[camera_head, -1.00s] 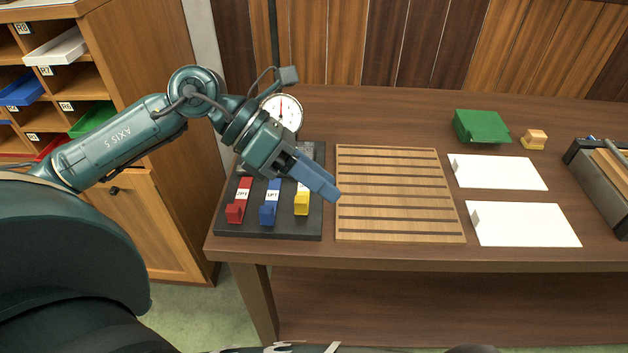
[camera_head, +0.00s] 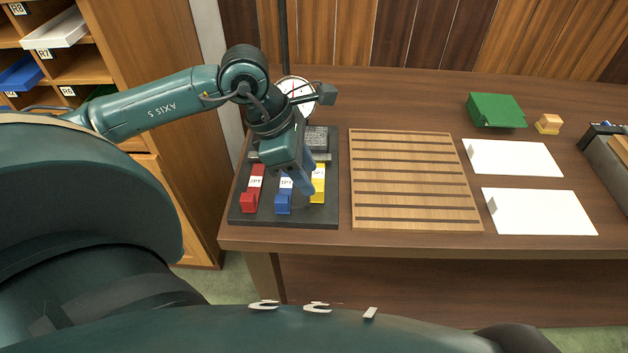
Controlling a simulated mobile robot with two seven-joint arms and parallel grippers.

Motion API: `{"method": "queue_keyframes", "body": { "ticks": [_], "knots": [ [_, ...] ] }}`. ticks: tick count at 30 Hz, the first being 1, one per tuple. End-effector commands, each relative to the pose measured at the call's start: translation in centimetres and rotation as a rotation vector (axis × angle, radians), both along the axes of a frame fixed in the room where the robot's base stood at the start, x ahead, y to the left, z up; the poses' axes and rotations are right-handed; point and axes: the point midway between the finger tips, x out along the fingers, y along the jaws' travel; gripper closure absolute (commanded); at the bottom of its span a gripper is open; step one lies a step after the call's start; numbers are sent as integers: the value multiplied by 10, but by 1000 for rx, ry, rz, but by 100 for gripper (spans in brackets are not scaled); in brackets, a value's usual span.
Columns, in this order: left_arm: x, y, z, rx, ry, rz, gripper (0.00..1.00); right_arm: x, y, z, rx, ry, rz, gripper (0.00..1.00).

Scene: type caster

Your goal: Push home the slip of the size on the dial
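A black block (camera_head: 329,218) at the left of the table holds red (camera_head: 249,203), blue (camera_head: 283,204) and yellow (camera_head: 318,190) slips side by side, with raised near ends. Their white labels are too small to read surely. The white round dial (camera_head: 291,84) stands behind the block, largely covered by my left arm, so its reading is hidden. My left gripper (camera_head: 304,189) points down over the block, between the blue and yellow slips. Its blue fingers look shut and empty; I cannot tell whether they touch a slip. My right gripper is out of view.
A slatted wooden rack (camera_head: 415,224) lies right of the block. Two white sheets (camera_head: 540,212), a green box (camera_head: 496,111) and a small wood-and-yellow block (camera_head: 548,123) are further right. A pigeonhole cabinet (camera_head: 150,60) stands at the left. Bare table shows along the back.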

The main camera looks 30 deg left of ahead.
Motion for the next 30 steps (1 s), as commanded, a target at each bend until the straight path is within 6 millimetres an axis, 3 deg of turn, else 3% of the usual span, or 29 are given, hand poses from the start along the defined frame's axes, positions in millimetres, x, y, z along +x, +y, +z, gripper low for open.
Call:
{"method": "queue_keyframes", "body": {
  "ticks": [7, 19, 30],
  "knots": [
    [6, -11, -30, -2, 1, 1, 60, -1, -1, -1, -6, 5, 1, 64],
    [8, -13, -36, 0, 0, 0, 61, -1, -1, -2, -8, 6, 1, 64],
    [8, -13, -36, 0, 0, 0, 91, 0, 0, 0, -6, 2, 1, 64]
  ]
}}
